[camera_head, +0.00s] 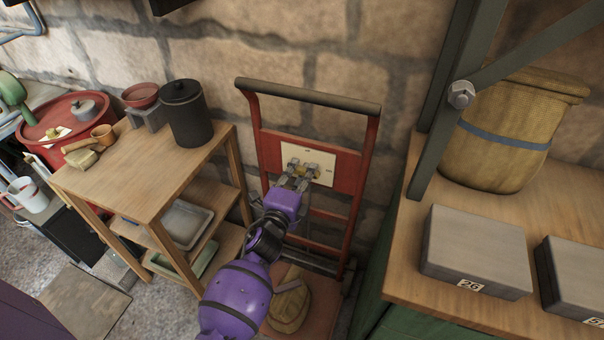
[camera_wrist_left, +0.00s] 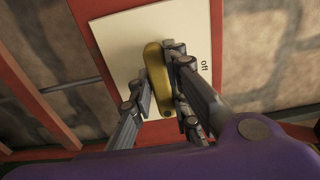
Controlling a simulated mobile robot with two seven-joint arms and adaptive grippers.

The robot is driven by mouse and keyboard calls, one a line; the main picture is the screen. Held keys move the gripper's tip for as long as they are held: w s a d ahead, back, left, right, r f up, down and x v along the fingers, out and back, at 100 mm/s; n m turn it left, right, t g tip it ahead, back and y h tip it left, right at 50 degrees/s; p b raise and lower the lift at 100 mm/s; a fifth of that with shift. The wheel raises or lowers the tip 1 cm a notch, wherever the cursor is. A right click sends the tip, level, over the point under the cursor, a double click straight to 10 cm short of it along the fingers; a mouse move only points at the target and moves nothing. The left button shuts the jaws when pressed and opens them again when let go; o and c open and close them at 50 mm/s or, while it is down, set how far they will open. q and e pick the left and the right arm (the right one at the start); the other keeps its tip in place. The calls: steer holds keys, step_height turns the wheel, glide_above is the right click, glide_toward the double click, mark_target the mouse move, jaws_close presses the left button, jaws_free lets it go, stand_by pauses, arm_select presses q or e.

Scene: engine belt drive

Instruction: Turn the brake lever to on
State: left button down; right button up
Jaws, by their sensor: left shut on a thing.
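The brake lever is a yellow handle (camera_wrist_left: 157,78) on a cream plate (camera_wrist_left: 120,45), seen close up in the left wrist view. The word "off" is printed at the right of the plate there. In the head view the plate (camera_head: 327,158) is fixed to the red panel of a hand truck (camera_head: 270,150). My left gripper (camera_head: 306,172) is at the plate, with its fingers (camera_wrist_left: 160,85) on both sides of the lever, shut on it. The gripper hides most of the lever in the head view. My right gripper is not in view.
A wooden shelf (camera_head: 145,165) with a black canister (camera_head: 187,115) stands left of the hand truck. A wooden counter (camera_head: 410,290) with grey boxes (camera_head: 477,250) and a basket (camera_head: 500,140) is at the right. A sack (camera_head: 290,300) lies on the truck's base.

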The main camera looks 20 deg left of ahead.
arm_select(q)
steer(key=shift+r, duration=0.1)
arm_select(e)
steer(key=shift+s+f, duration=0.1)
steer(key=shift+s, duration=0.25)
arm_select(q)
steer(key=c, duration=1.7)
jaws_free()
steer(key=shift+s, duration=0.15)
steer(key=s, duration=1.1)
steer(key=shift+s+a, duration=0.2)
steer(key=shift+s, duration=0.15)
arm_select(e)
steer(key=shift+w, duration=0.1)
